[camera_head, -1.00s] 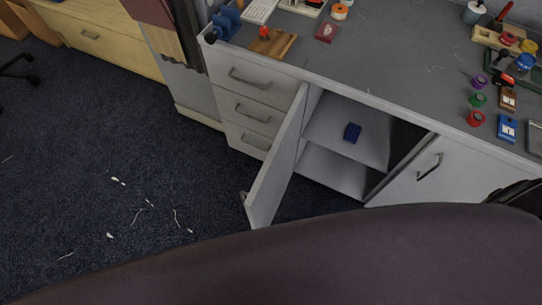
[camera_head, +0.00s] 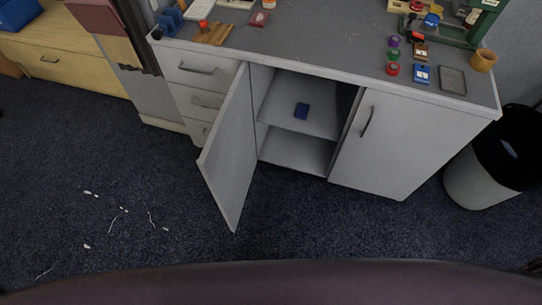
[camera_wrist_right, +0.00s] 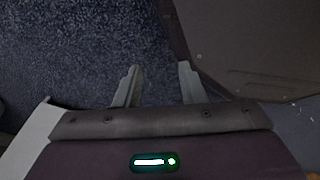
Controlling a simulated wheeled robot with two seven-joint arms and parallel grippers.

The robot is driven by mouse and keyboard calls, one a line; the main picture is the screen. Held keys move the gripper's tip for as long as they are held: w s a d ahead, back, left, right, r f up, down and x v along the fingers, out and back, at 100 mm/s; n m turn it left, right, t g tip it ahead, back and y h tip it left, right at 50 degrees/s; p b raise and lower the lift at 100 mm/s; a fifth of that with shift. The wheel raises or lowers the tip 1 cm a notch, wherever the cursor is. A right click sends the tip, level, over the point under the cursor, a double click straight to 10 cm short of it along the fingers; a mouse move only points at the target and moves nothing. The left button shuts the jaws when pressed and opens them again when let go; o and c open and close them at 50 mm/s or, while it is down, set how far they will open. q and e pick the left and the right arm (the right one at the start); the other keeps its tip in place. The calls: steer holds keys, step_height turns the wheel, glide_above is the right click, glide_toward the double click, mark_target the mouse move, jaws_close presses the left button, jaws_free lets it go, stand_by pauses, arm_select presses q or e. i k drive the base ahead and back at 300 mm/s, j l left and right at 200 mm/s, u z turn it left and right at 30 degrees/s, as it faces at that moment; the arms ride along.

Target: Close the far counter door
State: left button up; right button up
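The counter (camera_head: 330,50) is a grey cabinet with a dark grey top. Its left door (camera_head: 230,150) stands wide open, swung out towards me over the carpet. The right door (camera_head: 400,140) of the counter is shut and has a dark handle (camera_head: 367,121). My right gripper (camera_wrist_right: 160,85) shows in the right wrist view with its two fingers apart and nothing between them, above the carpet. Neither gripper shows in the head view, and the left one is in no view.
A white bin (camera_head: 480,180) with a dark liner stands right of the counter. Drawers (camera_head: 196,68) are left of the open door. Cups, small blocks and tools lie on the counter top. White scraps (camera_head: 110,215) lie on the carpet, which is otherwise clear before the counter.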

mark_target(227, 161)
steer(key=i+j+z, duration=0.15)
steer(key=j+z, duration=0.6)
steer(key=j, duration=0.15)
steer(key=j+z, duration=0.4)
steer(key=i+j, duration=0.05)
steer(key=j, duration=0.05)
